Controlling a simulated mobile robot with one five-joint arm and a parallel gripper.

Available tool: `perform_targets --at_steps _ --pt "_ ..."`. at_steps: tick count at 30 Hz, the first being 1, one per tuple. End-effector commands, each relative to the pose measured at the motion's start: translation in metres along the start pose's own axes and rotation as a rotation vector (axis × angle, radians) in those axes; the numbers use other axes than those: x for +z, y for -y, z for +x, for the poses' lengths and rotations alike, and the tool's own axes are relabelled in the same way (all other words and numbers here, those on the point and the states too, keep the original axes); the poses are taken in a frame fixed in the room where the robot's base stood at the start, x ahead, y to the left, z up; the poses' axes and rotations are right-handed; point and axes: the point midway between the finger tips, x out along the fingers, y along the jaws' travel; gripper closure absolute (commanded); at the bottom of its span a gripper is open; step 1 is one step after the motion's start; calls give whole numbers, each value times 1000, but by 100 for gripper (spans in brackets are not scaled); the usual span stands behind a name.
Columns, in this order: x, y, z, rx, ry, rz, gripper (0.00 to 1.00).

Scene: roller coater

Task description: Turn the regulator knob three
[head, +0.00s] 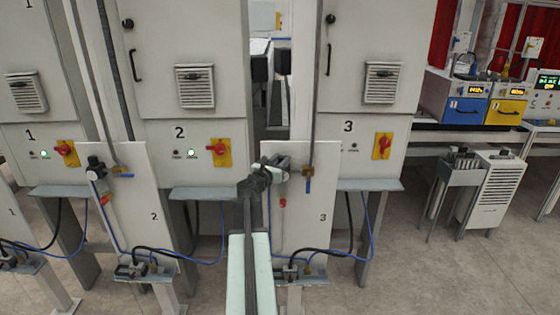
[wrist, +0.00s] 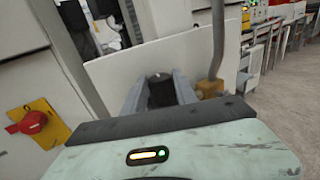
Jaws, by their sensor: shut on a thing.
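Panel 3 (head: 325,215) is the white upright plate marked 3, right of centre in the head view. The regulator knob three (wrist: 161,92) shows in the wrist view as a dark round piece between two grey fingers, at the panel's face. My gripper (wrist: 160,84) is shut on it, one finger on each side. In the head view my gripper (head: 275,162) reaches the upper left of panel 3 and covers the knob there. How far the knob is turned cannot be seen.
A brass valve (head: 308,172) with a blue handle is close to the right of my gripper; its brass body also shows in the wrist view (wrist: 210,88). Cabinet 2's red switch (head: 219,152) is to the left. Blue hoses (head: 372,235) hang below. Open floor lies right.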

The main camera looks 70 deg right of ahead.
Motion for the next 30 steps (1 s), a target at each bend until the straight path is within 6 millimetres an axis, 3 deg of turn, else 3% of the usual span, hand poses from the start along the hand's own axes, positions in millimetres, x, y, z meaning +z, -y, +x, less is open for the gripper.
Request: perform_targets --at_steps 11,30 --pt "0 4 -4 116 1 -1 100" --pt "0 17 5 688 1 -1 100"
